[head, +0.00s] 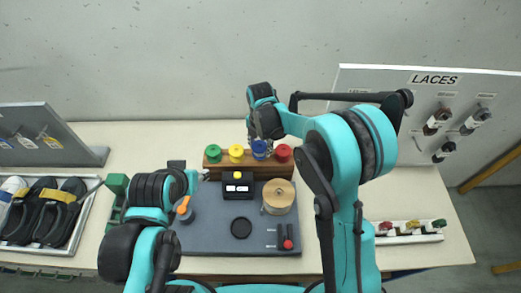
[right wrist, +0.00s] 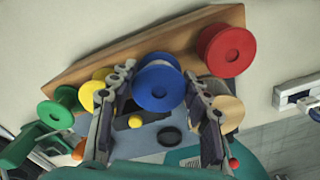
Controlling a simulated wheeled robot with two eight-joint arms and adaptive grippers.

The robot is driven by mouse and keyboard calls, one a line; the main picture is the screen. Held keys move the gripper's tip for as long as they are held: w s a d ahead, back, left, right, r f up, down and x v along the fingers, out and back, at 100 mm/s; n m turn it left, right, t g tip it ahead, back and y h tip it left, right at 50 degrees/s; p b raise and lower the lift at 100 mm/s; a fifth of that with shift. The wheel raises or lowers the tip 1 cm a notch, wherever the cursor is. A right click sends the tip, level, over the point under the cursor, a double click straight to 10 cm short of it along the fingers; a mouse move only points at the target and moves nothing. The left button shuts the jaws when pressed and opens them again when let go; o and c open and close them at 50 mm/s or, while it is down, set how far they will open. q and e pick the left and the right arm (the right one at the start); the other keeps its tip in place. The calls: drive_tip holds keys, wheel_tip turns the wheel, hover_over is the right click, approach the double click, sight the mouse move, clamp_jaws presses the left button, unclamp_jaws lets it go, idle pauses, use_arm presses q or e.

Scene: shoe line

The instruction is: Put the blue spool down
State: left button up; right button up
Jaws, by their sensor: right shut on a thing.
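The blue spool (head: 259,149) is between the yellow spool (head: 236,151) and the red spool (head: 282,152) at the wooden rack (head: 213,172). My right gripper (head: 263,136) comes down on it from above and is shut on it. In the right wrist view the blue spool (right wrist: 158,88) sits between the two fingers. I cannot tell whether it rests on the rack or hangs just above it. My left gripper (head: 177,166) is partly hidden by its own arm, left of the rack; its fingers do not show clearly.
A green spool (head: 213,154) stands at the rack's left end. In front lie a grey mat (head: 210,236), a black box (head: 238,186), a tan spool (head: 278,196) and a black disc (head: 241,228). The LACES board (head: 420,110) stands at right, a shoe tray (head: 80,235) at left.

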wheel_tip(320, 180, down, 2)
drive_tip(key=shift+w+f, duration=0.1)
drive_tip(key=shift+f, duration=0.05)
drive_tip(key=shift+f+b, duration=0.15)
drive_tip(key=shift+b, duration=0.2)
drive_tip(key=o, duration=1.3)
drive_tip(key=shift+c, duration=0.2)
